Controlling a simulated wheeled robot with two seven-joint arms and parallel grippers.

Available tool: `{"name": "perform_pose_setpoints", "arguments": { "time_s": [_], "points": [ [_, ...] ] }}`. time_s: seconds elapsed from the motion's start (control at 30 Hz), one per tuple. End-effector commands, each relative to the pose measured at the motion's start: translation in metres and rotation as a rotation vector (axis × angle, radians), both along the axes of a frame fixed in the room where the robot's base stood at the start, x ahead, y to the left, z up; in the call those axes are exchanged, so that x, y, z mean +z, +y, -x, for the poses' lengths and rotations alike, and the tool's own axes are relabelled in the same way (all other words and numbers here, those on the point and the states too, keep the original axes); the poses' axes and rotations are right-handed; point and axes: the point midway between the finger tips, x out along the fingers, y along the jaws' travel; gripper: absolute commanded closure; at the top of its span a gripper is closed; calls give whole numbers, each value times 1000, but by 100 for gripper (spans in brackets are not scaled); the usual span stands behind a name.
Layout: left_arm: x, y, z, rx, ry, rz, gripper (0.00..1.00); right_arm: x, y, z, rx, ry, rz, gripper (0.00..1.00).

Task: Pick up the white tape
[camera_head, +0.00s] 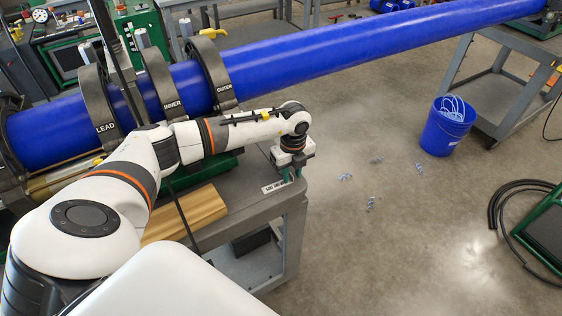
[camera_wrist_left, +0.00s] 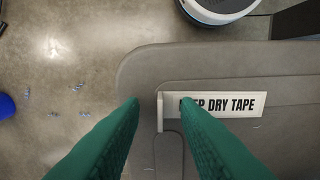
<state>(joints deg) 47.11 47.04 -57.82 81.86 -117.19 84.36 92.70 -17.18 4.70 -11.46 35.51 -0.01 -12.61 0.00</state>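A white strip printed "DRY TAPE" (camera_wrist_left: 240,104) lies on the grey cart top in the left wrist view. My finger covers part of its lettering. A narrow white upright piece (camera_wrist_left: 160,112) stands at its left end, between my fingertips in that picture; I cannot tell if it is a separate part. The white strip also shows in the head view (camera_head: 275,187) near the cart's right end. My left gripper (camera_wrist_left: 159,101) has its two green fingers apart with nothing held. It points down above the cart end (camera_head: 297,172). My right gripper is not in view.
A long blue pipe (camera_head: 330,48) runs through dark clamp rings behind my arm. A wooden block (camera_head: 190,212) lies on the cart (camera_head: 248,205). A blue bucket (camera_head: 447,126) stands on the floor, with small scraps nearby. The floor right of the cart is mostly free.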

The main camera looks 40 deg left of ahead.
Motion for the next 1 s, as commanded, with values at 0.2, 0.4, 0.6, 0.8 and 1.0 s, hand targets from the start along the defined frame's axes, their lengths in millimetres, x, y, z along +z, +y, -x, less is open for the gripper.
{"name": "perform_pose_setpoints", "arguments": {
  "time_s": [0.2, 0.4, 0.6, 0.8, 1.0],
  "points": [
    [0, 0, 0, -1, 0, 0, 84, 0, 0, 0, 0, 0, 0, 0],
    [0, 0, 0, -1, 0, 0, 100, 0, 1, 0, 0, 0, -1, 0],
    [0, 0, 0, -1, 0, 0, 100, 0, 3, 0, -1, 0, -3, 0],
    [7, 0, -1, -1, -1, 0, 100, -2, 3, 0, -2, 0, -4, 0],
    [42, 0, -1, -1, -5, 0, 100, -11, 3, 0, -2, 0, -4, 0]
  ]
}}
